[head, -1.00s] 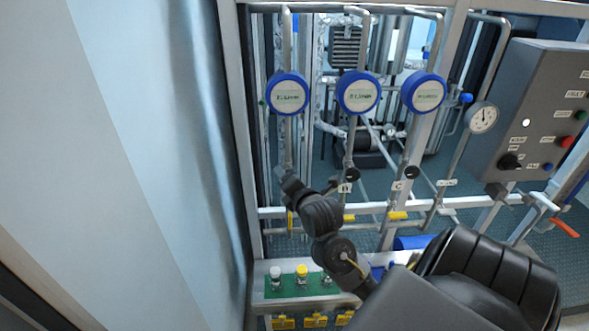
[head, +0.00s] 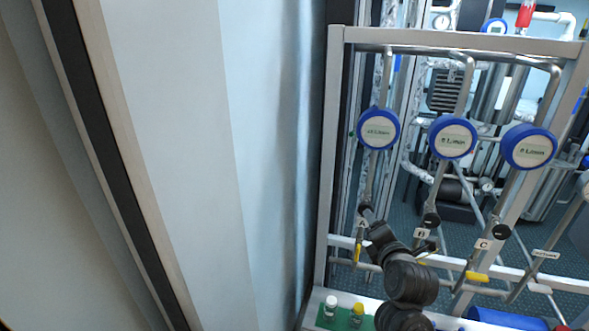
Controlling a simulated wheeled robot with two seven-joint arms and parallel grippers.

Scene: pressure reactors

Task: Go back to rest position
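One dark arm of mine rises from the bottom edge of the head view, and I take it to be my right one. Its gripper (head: 371,226) is in front of the pipe at the label A (head: 361,223), close to the black valve knob (head: 365,209) there. I cannot tell whether it touches the knob or whether its fingers are open or shut. My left gripper is not in view.
A metal frame (head: 337,140) carries pipes and three blue-rimmed flow meters (head: 378,130). Black knobs at B (head: 431,219) and C (head: 502,231) and yellow handles (head: 477,276) are right of the gripper. Small bottles (head: 331,302) stand below. A pale wall (head: 200,150) fills the left.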

